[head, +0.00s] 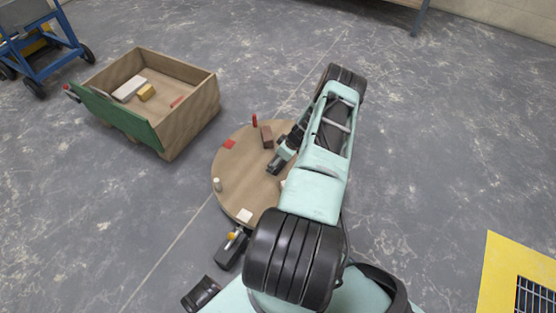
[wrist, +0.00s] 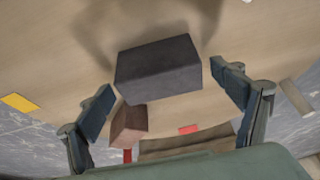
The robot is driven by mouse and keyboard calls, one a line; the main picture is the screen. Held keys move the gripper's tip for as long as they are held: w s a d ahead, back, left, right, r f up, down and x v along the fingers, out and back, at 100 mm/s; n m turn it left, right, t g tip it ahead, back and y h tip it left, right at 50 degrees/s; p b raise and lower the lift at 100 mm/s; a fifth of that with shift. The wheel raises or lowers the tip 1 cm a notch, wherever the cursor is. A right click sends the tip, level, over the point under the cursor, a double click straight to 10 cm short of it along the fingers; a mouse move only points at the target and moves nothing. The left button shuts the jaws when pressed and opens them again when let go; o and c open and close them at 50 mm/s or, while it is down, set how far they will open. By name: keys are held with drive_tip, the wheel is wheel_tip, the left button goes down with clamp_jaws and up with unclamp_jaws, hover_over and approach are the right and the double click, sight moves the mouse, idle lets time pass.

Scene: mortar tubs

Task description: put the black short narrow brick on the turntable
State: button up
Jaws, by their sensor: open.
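The black brick (wrist: 158,70) lies on the wooden turntable (wrist: 55,50) in the wrist view, between the two spread fingers of my gripper (wrist: 163,78). Gaps show between the brick and both fingers. In the head view, my gripper (head: 277,164) is low over the round turntable (head: 239,175), right of its middle. My arm covers the turntable's right part there, and I cannot clearly tell the black brick from the dark fingers.
A brown brick (head: 266,137) stands close to my gripper, beside a red upright piece (head: 254,121). A red flat piece (head: 229,144), a white peg (head: 217,184) and a white block (head: 244,215) sit around the turntable's edge. A wooden crate (head: 190,118) stands at the left.

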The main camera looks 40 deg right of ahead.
drive_tip(key=v, duration=1.2)
